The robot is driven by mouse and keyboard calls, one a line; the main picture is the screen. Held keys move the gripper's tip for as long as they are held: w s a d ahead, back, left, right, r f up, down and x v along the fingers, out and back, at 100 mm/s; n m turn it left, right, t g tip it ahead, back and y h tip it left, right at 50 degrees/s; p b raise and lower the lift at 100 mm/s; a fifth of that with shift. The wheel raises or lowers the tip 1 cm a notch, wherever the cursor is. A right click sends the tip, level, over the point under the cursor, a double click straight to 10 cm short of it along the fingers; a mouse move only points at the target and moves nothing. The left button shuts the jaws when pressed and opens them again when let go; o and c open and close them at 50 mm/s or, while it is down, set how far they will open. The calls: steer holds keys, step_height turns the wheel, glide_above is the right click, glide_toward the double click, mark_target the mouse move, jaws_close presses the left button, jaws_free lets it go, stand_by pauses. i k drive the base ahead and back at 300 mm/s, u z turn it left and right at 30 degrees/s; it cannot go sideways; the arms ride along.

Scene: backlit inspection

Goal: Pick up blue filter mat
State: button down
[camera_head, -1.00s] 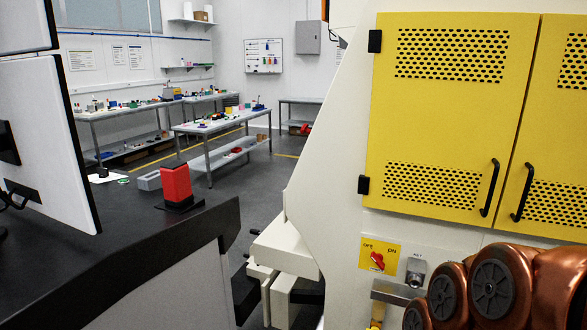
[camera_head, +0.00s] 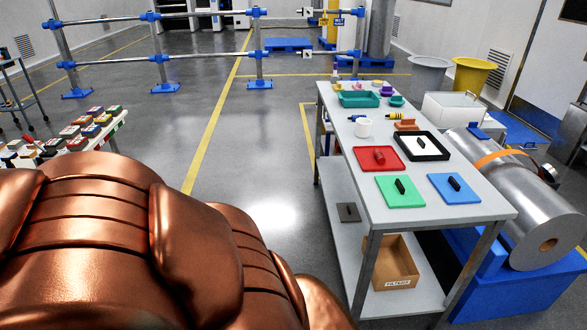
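The blue filter mat (camera_head: 461,195) lies flat at the near right corner of the grey workbench (camera_head: 378,205), with a small black handle-like piece on top. A green mat (camera_head: 391,200) with a similar black piece lies to its left, a small gap apart. My copper-coloured arm fills the lower left of the head view, well left of the bench. My gripper is not in view.
A red tray (camera_head: 365,162) and a black-framed white panel (camera_head: 415,150) lie behind the mats. A cardboard box (camera_head: 385,275) stands on the lower shelf. A large metal roll (camera_head: 530,210) on a blue base is right of the bench. Open floor (camera_head: 250,180) lies left of it.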

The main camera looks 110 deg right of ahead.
mark_target(453, 189)
steer(key=z, duration=5.05)
